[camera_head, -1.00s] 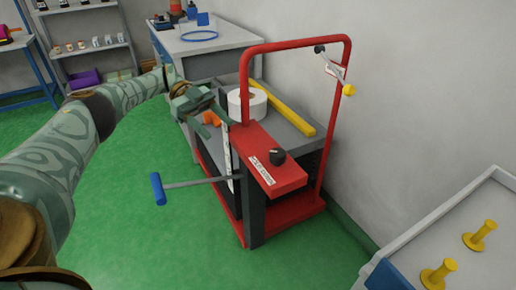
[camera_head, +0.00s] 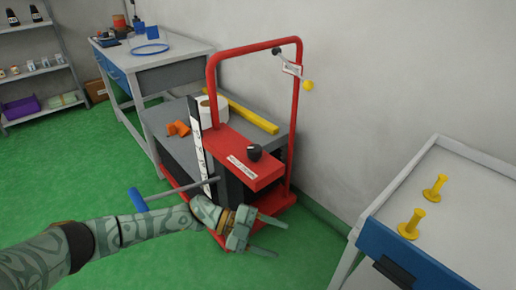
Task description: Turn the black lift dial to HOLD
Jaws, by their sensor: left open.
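The black lift dial (camera_head: 254,152) sits on top of the red panel (camera_head: 264,174) at the front of the lift cart. A white label strip (camera_head: 242,167) with small print lies beside the dial; I cannot read the words or the dial's setting. My left gripper (camera_head: 279,238) is open and empty. In the picture it is below the red panel, in front of the cart's base, with its fingers pointing right. It is apart from the dial. My right gripper is out of view.
A red frame (camera_head: 210,88) rises behind the panel, with a yellow-knobbed crank (camera_head: 308,85). A blue-handled lever (camera_head: 138,200) sticks out left. The grey platform holds a white roll, orange pieces and a yellow bar (camera_head: 247,116). A white-topped cabinet (camera_head: 385,205) with yellow pegs stands right.

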